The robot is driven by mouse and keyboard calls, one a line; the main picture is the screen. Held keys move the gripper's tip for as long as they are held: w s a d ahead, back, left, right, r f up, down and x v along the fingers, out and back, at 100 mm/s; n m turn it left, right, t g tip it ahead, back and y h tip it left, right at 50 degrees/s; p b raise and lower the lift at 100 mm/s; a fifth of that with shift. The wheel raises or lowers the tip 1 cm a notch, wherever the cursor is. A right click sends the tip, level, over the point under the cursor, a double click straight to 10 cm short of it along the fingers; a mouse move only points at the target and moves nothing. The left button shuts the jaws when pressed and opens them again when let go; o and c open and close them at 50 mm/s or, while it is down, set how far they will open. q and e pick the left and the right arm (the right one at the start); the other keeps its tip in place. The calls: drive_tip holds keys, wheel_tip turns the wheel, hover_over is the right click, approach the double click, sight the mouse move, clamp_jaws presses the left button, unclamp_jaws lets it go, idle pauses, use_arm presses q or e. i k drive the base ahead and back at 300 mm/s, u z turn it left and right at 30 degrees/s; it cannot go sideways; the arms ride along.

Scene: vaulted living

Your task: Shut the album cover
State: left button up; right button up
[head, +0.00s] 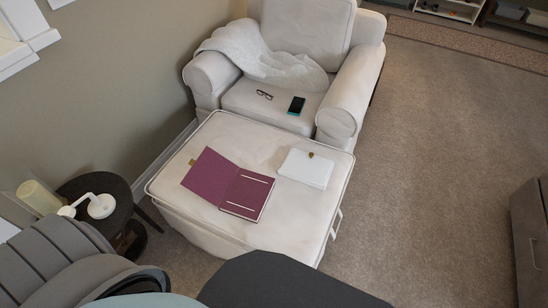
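The album (246,194) lies open on the white ottoman (215,222). It is purple, with pale lines on its right part. Its cover (211,175) is spread out to the left, and a small tan tab (192,162) shows at the cover's upper left edge. Neither of my grippers shows in the head view, so nothing is seen touching the album.
A white book-like item with a brown spot (305,169) lies right of the album. Behind stands a white armchair (342,100) with glasses (264,95), a phone (296,105) and a throw (262,55). A dark side table (112,190) holds a white lamp. Carpet at right is clear.

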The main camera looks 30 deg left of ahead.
sight(209, 177)
drive_tip(key=z, duration=0.85)
drive_tip(key=k, duration=1.05)
drive_tip(key=u, duration=1.85)
drive_tip(key=i, duration=0.5)
drive_tip(key=u, duration=0.9)
drive_tip(key=i, duration=0.5)
drive_tip(key=z, duration=0.7)
